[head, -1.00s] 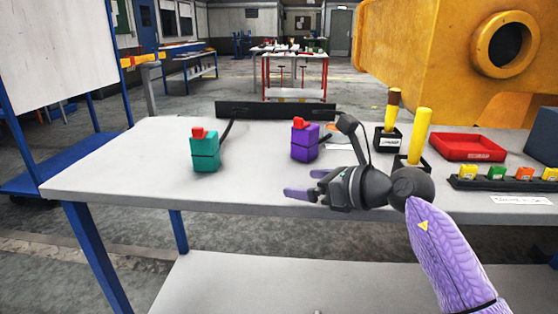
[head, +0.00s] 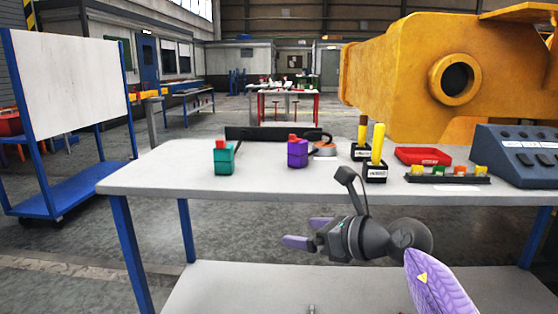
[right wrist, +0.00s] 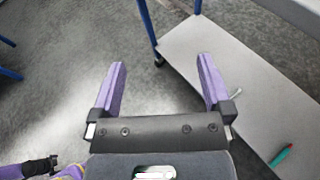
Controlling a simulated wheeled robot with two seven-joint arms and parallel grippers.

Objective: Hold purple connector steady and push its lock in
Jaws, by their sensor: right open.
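The purple connector (head: 297,154) stands upright on the grey table, with a red lock (head: 293,138) on its top that sticks up. A teal connector (head: 224,159) with its own red piece on top stands to its left. My right gripper (head: 308,231) is in front of the table's front edge and below the tabletop, apart from both connectors. Its purple fingers are spread and empty, and they also show in the right wrist view (right wrist: 160,88). My left gripper is not in the head view.
The tabletop (head: 160,175) is clear in front of the connectors. A black bar (head: 255,133) lies behind them. Black holders with yellow rods (head: 378,143), a red tray (head: 423,156), a strip of coloured blocks (head: 447,178) and a grey console (head: 515,155) stand to the right.

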